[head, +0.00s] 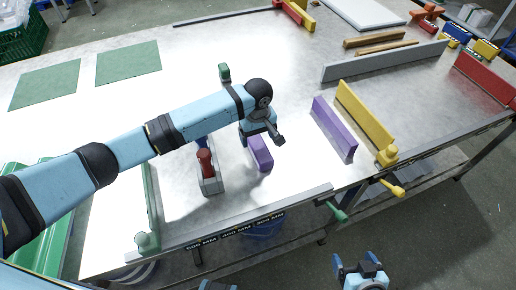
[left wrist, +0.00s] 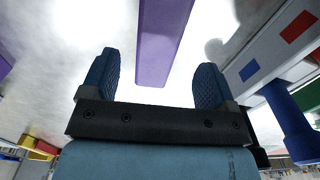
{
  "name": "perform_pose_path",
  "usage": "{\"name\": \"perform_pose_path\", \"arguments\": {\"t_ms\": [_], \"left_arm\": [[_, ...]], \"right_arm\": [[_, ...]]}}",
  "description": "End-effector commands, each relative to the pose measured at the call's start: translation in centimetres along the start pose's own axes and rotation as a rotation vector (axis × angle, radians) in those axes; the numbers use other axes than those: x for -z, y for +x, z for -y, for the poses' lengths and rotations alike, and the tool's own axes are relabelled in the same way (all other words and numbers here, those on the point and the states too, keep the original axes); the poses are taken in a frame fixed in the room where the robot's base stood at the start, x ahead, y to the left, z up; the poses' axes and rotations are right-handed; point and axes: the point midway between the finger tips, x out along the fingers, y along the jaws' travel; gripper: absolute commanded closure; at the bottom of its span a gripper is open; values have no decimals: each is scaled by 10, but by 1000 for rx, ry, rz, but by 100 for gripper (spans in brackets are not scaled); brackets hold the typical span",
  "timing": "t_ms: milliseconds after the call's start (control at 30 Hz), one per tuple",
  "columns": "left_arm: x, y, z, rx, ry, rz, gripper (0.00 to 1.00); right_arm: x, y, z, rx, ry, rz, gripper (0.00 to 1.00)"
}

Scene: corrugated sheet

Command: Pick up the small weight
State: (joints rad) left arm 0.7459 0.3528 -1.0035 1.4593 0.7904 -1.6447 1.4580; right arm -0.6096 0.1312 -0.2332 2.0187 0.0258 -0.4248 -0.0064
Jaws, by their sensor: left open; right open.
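A short purple block (head: 262,152) stands on the metal table; I take it to be the small weight, though nothing labels it. My left gripper (head: 262,136) is open and empty just above and beside this block in the head view. In the left wrist view a purple bar-like piece (left wrist: 163,40) shows beyond and between the spread fingers (left wrist: 157,75); I see no contact. My right gripper (head: 358,266) is open and empty, low in front of the table. My left gripper partly hides the block's upper end.
A grey block with a red-brown knob (head: 207,165) stands left of the purple block. A purple bar (head: 333,130) and a yellow bar (head: 365,118) stand to the right. A green clamp (head: 148,240) is at the front edge. Green sheets (head: 128,63) lie at the back left.

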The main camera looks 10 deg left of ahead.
Motion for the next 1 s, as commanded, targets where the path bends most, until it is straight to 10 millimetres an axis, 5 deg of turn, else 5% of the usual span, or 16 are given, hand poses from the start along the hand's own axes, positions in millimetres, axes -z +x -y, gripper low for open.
{"name": "perform_pose_path", "arguments": {"t_ms": [500, 767, 1000], "left_arm": [[3, 56, -2, 0, 2, 0, 19], [3, 58, -2, -1, 2, 0, 19], [3, 58, -2, -1, 2, -1, 72]], "right_arm": [[-1, 2, 1, 2, 5, 1, 14], [-1, 2, 1, 2, 7, 2, 14], [-1, 2, 1, 2, 7, 2, 14]]}}
